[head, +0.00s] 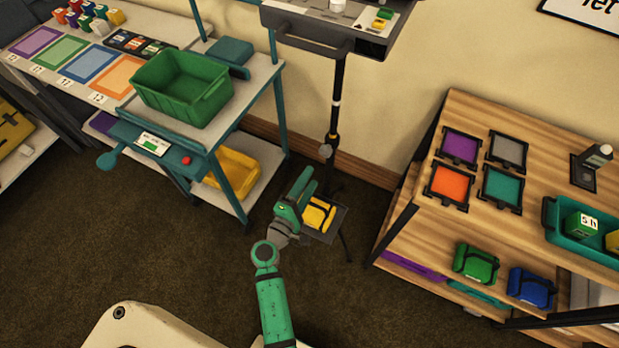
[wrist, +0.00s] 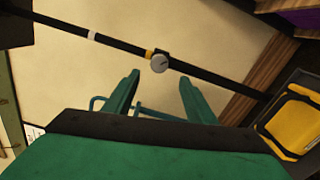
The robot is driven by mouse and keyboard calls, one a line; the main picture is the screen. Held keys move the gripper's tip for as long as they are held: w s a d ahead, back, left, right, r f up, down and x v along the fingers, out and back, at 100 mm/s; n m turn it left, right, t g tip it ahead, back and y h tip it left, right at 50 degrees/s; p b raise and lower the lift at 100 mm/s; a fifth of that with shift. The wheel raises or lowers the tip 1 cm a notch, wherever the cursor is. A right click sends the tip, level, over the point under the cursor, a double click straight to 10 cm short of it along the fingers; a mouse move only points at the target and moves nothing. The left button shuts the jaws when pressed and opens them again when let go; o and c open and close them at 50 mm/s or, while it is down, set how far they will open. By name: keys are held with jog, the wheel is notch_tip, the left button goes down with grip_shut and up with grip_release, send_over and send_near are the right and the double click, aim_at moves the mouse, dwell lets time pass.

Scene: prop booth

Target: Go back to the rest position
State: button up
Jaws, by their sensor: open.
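My gripper (head: 306,190) is in the middle of the head view, at the end of my green arm. It is raised above the floor, in front of a black stand pole (head: 336,120). In the wrist view the two green fingers (wrist: 157,95) are spread apart with nothing between them. The pole (wrist: 120,46) and its round knob (wrist: 159,63) show beyond the fingertips. A yellow pouch-like item (head: 319,215) lies on a small dark low shelf just right of my gripper. It also shows at the right edge of the wrist view (wrist: 292,122).
A teal cart with a green bin (head: 184,88) and a yellow tray (head: 233,170) stands to the left. A wooden shelf (head: 478,120) with coloured squares and a teal tray (head: 563,238) stands to the right. The dark carpet (head: 190,275) between is clear.

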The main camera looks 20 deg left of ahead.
dwell(0.4)
jog(key=s+d+f+m+g+y, duration=0.1)
jog(key=s+d+f+m+g, duration=0.1)
jog(key=s+d+f+m, duration=0.45)
jog(key=s+d+f+m+g+y, duration=0.15)
jog(key=s+d, duration=0.25)
jog(key=s, duration=0.6)
jog(key=s+d+r+m+h, duration=0.1)
jog(key=s+d+r+m, duration=0.4)
jog(key=s+r+m, duration=0.1)
jog(key=s+d+r+m+h, duration=0.1)
jog(key=s+d+r+m, duration=0.4)
jog(key=s+r, duration=0.3)
notch_tip(320, 180, up, 3)
jog(key=shift+s+m+t, duration=0.35)
jog(key=shift+m+t, duration=0.05)
jog(key=shift+t, duration=0.05)
